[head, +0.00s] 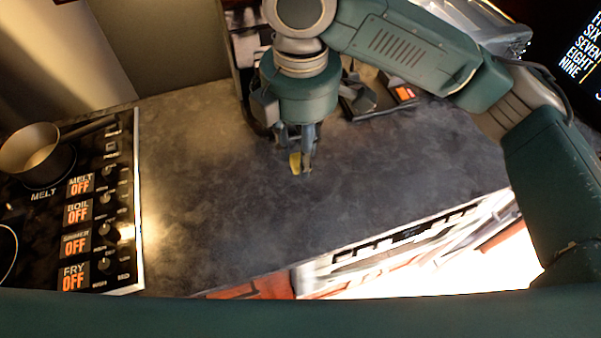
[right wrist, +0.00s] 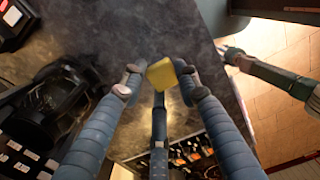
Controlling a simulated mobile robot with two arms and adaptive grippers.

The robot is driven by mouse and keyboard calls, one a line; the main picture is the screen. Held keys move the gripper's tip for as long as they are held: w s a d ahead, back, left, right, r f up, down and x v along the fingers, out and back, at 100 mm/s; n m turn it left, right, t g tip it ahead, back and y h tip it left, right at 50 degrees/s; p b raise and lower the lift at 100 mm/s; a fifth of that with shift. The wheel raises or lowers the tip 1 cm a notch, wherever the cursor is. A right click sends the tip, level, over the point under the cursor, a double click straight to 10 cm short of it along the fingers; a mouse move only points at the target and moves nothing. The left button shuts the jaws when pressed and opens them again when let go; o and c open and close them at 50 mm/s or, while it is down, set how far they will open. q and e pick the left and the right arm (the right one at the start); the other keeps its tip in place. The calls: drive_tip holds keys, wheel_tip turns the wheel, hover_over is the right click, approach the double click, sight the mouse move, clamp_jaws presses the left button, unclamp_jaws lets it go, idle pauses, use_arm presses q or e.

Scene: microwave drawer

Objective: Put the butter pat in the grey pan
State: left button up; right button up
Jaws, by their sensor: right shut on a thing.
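The yellow butter pat (head: 295,163) is held at the fingertips of my right gripper (head: 303,162), over the dark grey counter in the head view. In the right wrist view the butter pat (right wrist: 161,74) shows as a small yellow block between the fingertips, which are shut on it. How high it is above the counter is hard to tell. The grey pan (head: 45,167) stands on the stove at the far left of the head view, its handle pointing right and up. The gripper and butter are well to the right of the pan.
The black stove (head: 122,215) has several knobs and orange OFF displays along its right side. The counter (head: 210,190) is clear between stove and gripper. A dark device with an orange display (head: 403,93) stands behind my right arm.

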drive_tip(key=shift+r, duration=1.15)
